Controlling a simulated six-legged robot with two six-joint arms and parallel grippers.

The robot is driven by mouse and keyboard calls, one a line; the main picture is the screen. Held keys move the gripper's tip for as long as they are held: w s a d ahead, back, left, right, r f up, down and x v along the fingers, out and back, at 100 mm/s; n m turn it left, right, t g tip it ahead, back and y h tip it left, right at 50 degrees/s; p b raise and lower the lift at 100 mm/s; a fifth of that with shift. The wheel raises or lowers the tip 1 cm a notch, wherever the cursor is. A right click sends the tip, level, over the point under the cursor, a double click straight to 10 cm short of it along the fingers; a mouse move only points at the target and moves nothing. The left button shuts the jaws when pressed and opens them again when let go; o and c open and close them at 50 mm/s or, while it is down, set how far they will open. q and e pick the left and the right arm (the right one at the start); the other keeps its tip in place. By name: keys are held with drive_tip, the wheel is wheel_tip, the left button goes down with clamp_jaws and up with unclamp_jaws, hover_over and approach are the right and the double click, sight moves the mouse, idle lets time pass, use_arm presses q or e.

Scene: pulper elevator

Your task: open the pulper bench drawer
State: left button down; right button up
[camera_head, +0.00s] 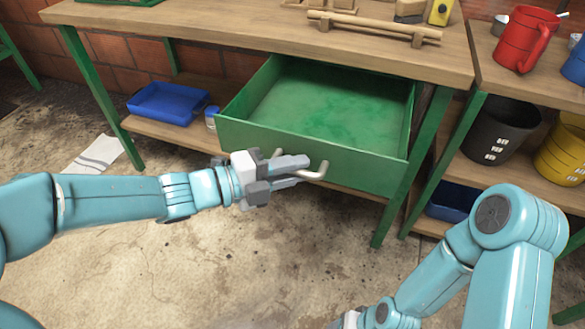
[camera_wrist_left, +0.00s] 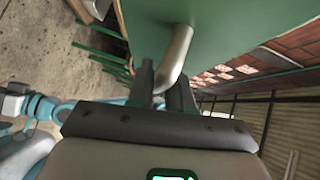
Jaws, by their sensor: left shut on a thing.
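The green drawer (camera_head: 330,110) under the wooden bench (camera_head: 270,32) is pulled well out, and its empty inside shows. A pale metal handle (camera_head: 316,172) is on its front. My left gripper (camera_head: 300,170) is at the handle, its fingers shut on the bar. In the left wrist view, the handle (camera_wrist_left: 177,55) runs down between the fingers of my left gripper (camera_wrist_left: 160,88), with the green drawer front (camera_wrist_left: 225,25) right beyond. My right arm comes in at the lower right of the head view; its gripper is mostly cut off by the bottom edge.
A blue tray (camera_head: 168,103) sits on the low shelf left of the drawer. A green bench leg (camera_head: 412,165) stands right of it. A red jug (camera_head: 525,40) and black bucket (camera_head: 500,130) are at the right. The concrete floor in front is clear.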

use_arm(q)
drive_tip(key=shift+w, duration=0.1)
drive_tip(key=c, duration=1.4)
unclamp_jaws()
drive_tip(key=p+v, duration=0.3)
drive_tip(key=v, duration=1.3)
drive_tip(key=shift+p, duration=0.3)
drive_tip(key=shift+r, duration=0.1)
